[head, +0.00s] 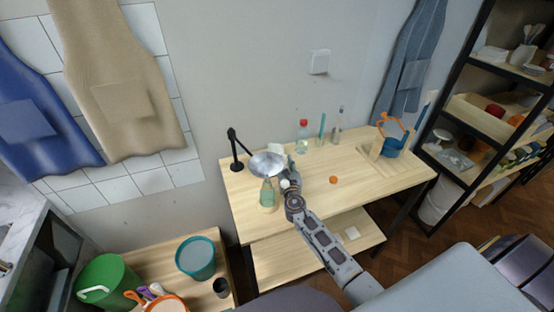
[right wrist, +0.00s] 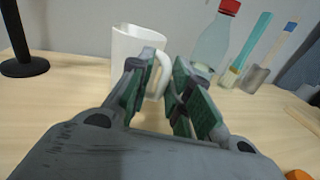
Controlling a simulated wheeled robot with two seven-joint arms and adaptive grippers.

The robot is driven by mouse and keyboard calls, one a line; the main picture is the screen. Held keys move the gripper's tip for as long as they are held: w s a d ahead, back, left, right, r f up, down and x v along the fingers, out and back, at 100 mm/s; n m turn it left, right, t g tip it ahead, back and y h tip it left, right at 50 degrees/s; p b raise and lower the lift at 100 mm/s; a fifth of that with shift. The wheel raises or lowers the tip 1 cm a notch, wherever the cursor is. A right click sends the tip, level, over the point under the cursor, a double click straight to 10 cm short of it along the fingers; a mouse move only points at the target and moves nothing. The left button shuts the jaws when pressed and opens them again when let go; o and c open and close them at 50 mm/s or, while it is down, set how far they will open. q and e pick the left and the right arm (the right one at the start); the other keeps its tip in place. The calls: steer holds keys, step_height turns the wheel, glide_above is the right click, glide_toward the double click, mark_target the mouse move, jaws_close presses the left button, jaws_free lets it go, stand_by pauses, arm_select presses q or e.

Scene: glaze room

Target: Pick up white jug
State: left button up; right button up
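The white jug (right wrist: 132,45) stands upright on the wooden table in the right wrist view, its handle (right wrist: 160,76) turned toward my right gripper. In the head view a small white part of the jug (head: 275,148) shows behind the lamp shade. My right gripper (right wrist: 162,85) has its green-padded fingers apart, one on each side of the handle as seen from the wrist; I cannot tell whether they touch it. In the head view the right gripper (head: 288,172) is low over the table, beside the lamp shade. My left gripper is not in view.
A black desk lamp (head: 235,150) stands at left, its silver shade (head: 266,164) close to my gripper. A greenish bottle (head: 267,193) stands in front. A red-capped bottle (head: 303,132) is behind. An orange object (head: 333,180) lies right. The table's right front is clear.

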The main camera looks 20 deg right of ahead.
jaws_close()
steer(key=shift+r, duration=0.15)
stand_by(0.4)
steer(key=shift+r+p, duration=0.65)
steer(key=shift+r, duration=0.85)
steer(key=shift+s+d, duration=0.45)
steer(key=shift+d, duration=0.25)
steer(key=shift+s+d+b, duration=0.15)
steer(key=shift+s+d, duration=0.7)
steer(key=shift+d, duration=0.45)
steer(key=shift+s+d+b, duration=0.2)
steer(key=shift+s+d, duration=0.6)
steer(key=shift+d, duration=0.5)
steer(key=shift+s+d+b, duration=0.15)
steer(key=shift+s+d, duration=0.7)
steer(key=shift+d, duration=0.45)
steer(key=shift+s+d+b, duration=0.15)
steer(key=shift+s+d, duration=0.35)
steer(key=shift+d, duration=0.3)
steer(key=shift+s+d+b, duration=0.15)
steer(key=shift+s+d, duration=0.35)
steer(key=shift+d, duration=0.3)
steer(key=shift+s+d+b, duration=0.15)
steer(key=shift+s+d, duration=0.35)
steer(key=shift+d, duration=0.3)
steer(key=shift+s+d+r, duration=0.1)
steer(key=shift+s+d, duration=0.25)
steer(key=shift+d, duration=0.2)
